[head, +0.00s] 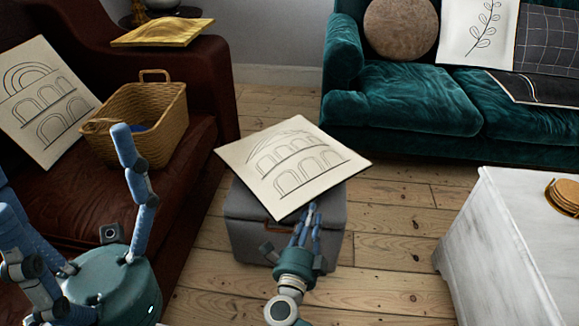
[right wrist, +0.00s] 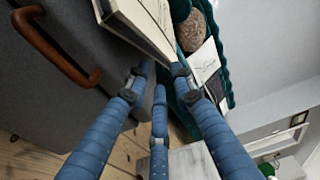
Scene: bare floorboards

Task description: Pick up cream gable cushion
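The cream gable cushion (head: 292,165), with line-drawn arches under a peaked top, lies on the grey ottoman (head: 245,235) and overhangs its edges. Its edge also shows in the right wrist view (right wrist: 142,22). My right gripper (head: 308,212) is at the cushion's front edge, fingers pointing at it. In the right wrist view its blue fingers (right wrist: 160,78) are apart with nothing seen between them; whether a tip touches the cushion I cannot tell. My left gripper (head: 72,205) is at the lower left with fingers spread wide and empty.
A brown sofa (head: 185,215) at left holds a similar cream cushion (head: 45,100) with a rounded arch and a wicker basket (head: 160,105). A teal sofa (head: 400,100) stands behind. A white table (head: 510,235) is at right. Floorboards (head: 395,215) between are clear.

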